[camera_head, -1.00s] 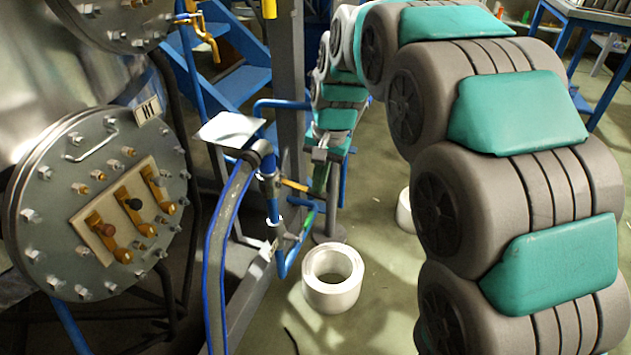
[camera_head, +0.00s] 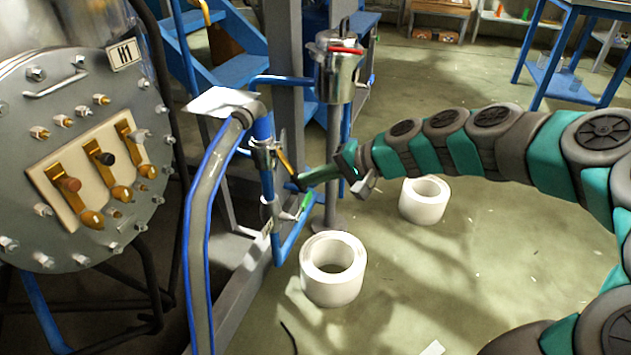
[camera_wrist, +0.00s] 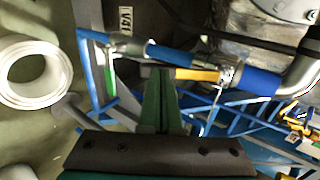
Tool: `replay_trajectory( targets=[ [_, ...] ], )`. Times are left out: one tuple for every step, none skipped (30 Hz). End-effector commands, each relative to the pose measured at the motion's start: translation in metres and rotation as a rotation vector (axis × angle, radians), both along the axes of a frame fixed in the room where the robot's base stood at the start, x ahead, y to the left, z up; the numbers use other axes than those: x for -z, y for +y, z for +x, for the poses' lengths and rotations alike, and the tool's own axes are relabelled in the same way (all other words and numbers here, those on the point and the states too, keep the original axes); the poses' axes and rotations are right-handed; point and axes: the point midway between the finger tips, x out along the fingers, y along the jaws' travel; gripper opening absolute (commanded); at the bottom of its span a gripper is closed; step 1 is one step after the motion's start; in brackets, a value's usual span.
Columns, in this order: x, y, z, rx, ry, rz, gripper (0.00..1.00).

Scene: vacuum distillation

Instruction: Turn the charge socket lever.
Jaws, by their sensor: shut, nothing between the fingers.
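A yellow lever (camera_head: 286,161) sits on the upper valve of a blue pipe (camera_head: 268,185) and slants down to the right. It also shows in the wrist view (camera_wrist: 198,75), beside the fingertips. A green lever (camera_head: 306,204) sits lower on the same pipework and also shows in the wrist view (camera_wrist: 110,82). No label shows which one is the charge socket lever. My gripper (camera_head: 300,183) is shut and empty, with its tips at the free end of the yellow lever. Its green fingers (camera_wrist: 160,75) show in the wrist view; whether they touch the lever I cannot tell.
A grey-blue hose (camera_head: 205,230) rises to the pipe's left. A round flange (camera_head: 35,115) with brass handles stands far left. A metal pot (camera_head: 335,75) is behind the gripper. Two white rings (camera_head: 320,290) (camera_head: 436,208) are on the floor. Open floor lies right.

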Motion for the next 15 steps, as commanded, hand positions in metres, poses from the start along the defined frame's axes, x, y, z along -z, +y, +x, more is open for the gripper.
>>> replay_trajectory(
  targets=[
    [0.0046,0.0013,0.0002,0.0,-0.006,0.028,0.0],
    [0.0054,0.0019,0.0004,0.0,-0.011,0.041,0.0],
    [0.0064,0.0026,0.0007,-0.001,-0.018,0.056,0.0],
    [0.0071,0.0032,0.0011,-0.001,-0.022,0.07,0.0],
    [0.0078,0.004,0.0013,-0.001,-0.024,0.071,0.0],
    [0.0087,0.0049,0.0017,-0.001,-0.025,0.067,0.0],
    [0.0092,0.0056,0.0019,-0.001,-0.024,0.066,0.0],
    [0.0099,0.0063,0.002,-0.002,-0.024,0.066,0.0],
    [0.0108,0.0072,0.0023,-0.002,-0.024,0.066,0.0],
    [0.0113,0.0078,0.0025,-0.002,-0.024,0.066,0.0],
    [0.0119,0.0083,0.0027,-0.002,-0.024,0.066,0.0],
    [0.0125,0.009,0.0028,-0.002,-0.023,0.065,0.0],
    [0.0129,0.0093,0.0031,-0.002,-0.023,0.065,0.0],
    [0.0133,0.0097,0.0032,-0.002,-0.023,0.065,0.0],
    [0.0137,0.0101,0.0035,-0.002,-0.023,0.065,0.0]
  ],
)
